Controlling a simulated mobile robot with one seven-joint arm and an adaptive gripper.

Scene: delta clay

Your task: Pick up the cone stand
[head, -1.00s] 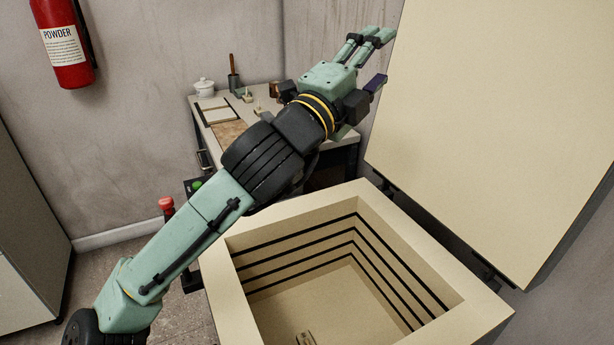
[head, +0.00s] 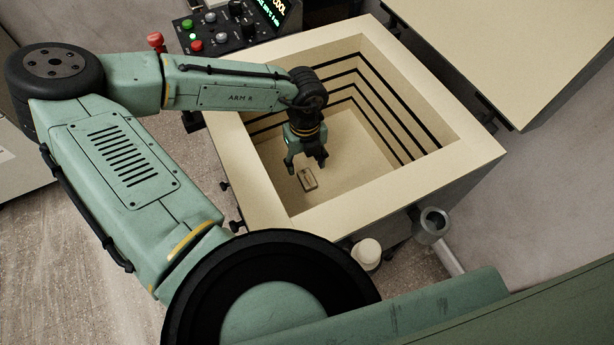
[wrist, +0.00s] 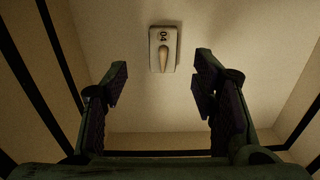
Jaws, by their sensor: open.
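The cone stand (head: 307,179) lies on the floor of the open kiln (head: 229,138). In the wrist view the cone stand (wrist: 163,50) is a small pale block marked "04" with a tapered cone on it. My gripper (head: 307,168) points down inside the kiln, above the floor and close to the cone stand. In the wrist view my gripper (wrist: 160,88) has its fingers spread wide with nothing between them. The cone stand shows beyond the fingertips, near the top middle, apart from them.
Kiln walls with dark grooves surround my gripper on all sides. The raised lid (head: 530,50) stands at the upper right. A control panel (head: 222,28) with buttons is behind the kiln. A white cylinder (head: 366,254) and a grey pipe (head: 433,226) are by its front.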

